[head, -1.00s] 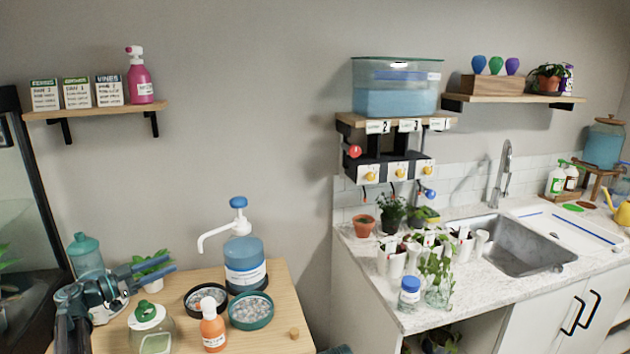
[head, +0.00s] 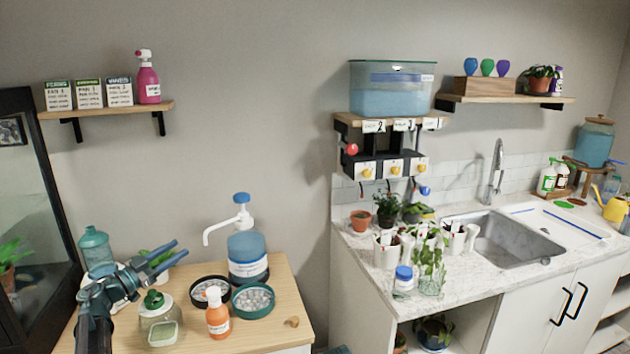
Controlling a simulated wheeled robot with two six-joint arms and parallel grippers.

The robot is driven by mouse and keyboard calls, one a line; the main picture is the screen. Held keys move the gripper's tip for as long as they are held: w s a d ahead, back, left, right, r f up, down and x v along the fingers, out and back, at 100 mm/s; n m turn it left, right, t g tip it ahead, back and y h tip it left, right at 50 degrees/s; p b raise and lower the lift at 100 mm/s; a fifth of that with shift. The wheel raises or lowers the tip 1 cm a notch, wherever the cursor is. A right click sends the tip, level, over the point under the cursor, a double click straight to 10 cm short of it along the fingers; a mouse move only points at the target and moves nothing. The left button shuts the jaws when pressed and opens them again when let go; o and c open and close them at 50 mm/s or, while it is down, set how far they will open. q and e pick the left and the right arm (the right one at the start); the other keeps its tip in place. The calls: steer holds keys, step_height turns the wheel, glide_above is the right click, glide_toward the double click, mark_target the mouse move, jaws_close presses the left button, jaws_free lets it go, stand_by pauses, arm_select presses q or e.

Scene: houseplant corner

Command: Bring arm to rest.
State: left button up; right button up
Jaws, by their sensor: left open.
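My left gripper (head: 168,252) is at the left of the wooden table (head: 274,324), with its blue fingers open and pointing right. It looks empty. It is in front of a small potted plant (head: 157,259), which it partly hides, and above a glass jar with a green lid (head: 159,316). My left arm (head: 96,316) rises from the bottom left edge. My right gripper is not in view.
A teal-capped bottle (head: 96,250) stands behind my left arm. An orange bottle (head: 217,314), a teal dish of pebbles (head: 253,300) and a blue pump bottle (head: 247,258) stand to the right. The table's front right is mostly clear. A glass tank (head: 36,215) is at far left.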

arm_select(q)
steer(key=w+d+r+n+t+y+p, duration=0.2)
steer(key=w+d+r+n+t+y, duration=0.2)
steer(key=d+n+y, duration=0.45)
steer(key=s+d+f+n+g+y+p, duration=0.3)
steer(key=s+d+f+g+y, duration=0.3)
steer(key=s+d+f+g, duration=0.65)
steer(key=s+d+f+m+g+h+p, duration=0.1)
steer(key=s+d, duration=0.5)
steer(key=s, duration=0.6)
steer(key=s+d+f+m+g+h+p, duration=0.1)
steer(key=s+d+f+m+g, duration=0.3)
steer(key=s, duration=0.9)
step_height(320, 180, down, 3)
steer(key=shift+d+f+g, duration=0.2)
steer(key=shift+d+g, duration=0.8)
steer(key=shift+g, duration=0.25)
